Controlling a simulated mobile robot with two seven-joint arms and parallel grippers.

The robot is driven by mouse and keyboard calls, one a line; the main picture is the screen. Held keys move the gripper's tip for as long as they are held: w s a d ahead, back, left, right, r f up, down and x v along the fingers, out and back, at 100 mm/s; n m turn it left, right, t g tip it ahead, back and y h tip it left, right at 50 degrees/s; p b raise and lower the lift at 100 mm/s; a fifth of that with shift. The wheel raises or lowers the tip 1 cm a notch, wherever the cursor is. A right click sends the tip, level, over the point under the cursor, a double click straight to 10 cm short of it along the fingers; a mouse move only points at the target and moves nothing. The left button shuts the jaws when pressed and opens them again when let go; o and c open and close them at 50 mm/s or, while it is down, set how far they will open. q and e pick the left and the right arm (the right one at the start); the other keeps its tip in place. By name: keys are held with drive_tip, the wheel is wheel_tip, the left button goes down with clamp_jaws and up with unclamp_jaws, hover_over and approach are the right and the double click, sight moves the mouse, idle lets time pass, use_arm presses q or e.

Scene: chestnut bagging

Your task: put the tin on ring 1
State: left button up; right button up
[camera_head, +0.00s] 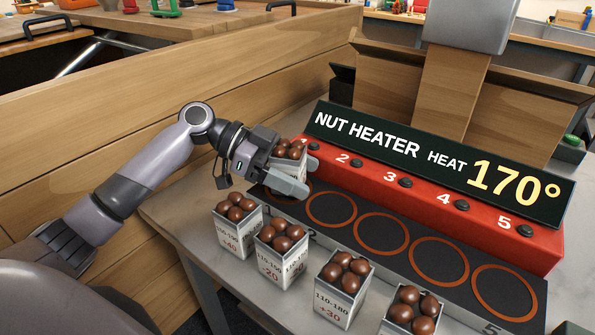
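My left gripper (292,168) is shut on a small metal tin (285,166) filled with brown chestnuts. It holds the tin at the left end of the nut heater, over the area of ring 1 (283,199). Ring 1 is mostly hidden behind the gripper finger and the tin. Whether the tin's base touches the plate cannot be seen. The tin looks roughly upright. My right gripper is not in view.
The nut heater (365,180) has a red front with numbered knobs and a sign reading 170°. The other visible rings, such as ring 2 (331,225), are empty. Several chestnut-filled tins, including one labelled +40 (236,240), stand in front of the heater plate.

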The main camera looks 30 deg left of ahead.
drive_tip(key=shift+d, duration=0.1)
use_arm(q)
drive_tip(key=shift+a+r, duration=0.1)
drive_tip(key=shift+r, duration=0.05)
drive_tip(key=v, duration=0.7)
drive_tip(key=shift+a+r, duration=0.1)
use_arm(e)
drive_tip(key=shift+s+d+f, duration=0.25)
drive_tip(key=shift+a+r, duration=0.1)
